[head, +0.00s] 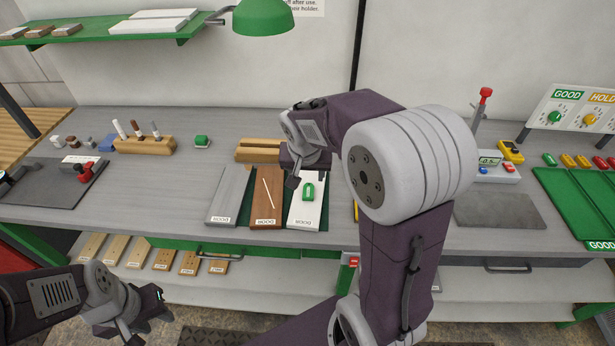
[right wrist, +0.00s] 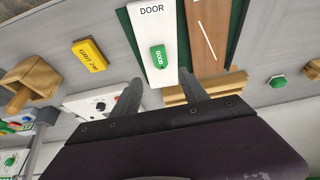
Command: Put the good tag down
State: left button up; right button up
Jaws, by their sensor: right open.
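The green good tag (head: 308,191) is on the white board (head: 304,212) labelled DOOR. It also shows in the right wrist view (right wrist: 158,57), with its lettering visible. My right gripper (head: 302,178) is just behind the tag in the head view. In the right wrist view its fingers (right wrist: 160,82) are spread, with nothing between them, and the tag appears just beyond them, apart from both. My left gripper (head: 147,318) is low at the left, in front of the bench; its finger gap is unclear.
A yellow grit block (right wrist: 90,55) lies nearby. Bare bench (head: 150,195) is left of the boards.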

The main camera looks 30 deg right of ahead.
jog(key=s+a+f+n+g+y, duration=0.1)
jog(key=s+a+f+n, duration=0.2)
jog(key=s, duration=0.4)
jog(key=s+a+f+n+g+y, duration=0.1)
jog(key=s+a+f+n, duration=0.2)
jog(key=s+f, duration=0.4)
jog(key=shift+a+g+y, duration=0.3)
jog(key=shift+a+g, duration=0.1)
jog(key=shift+a, duration=0.5)
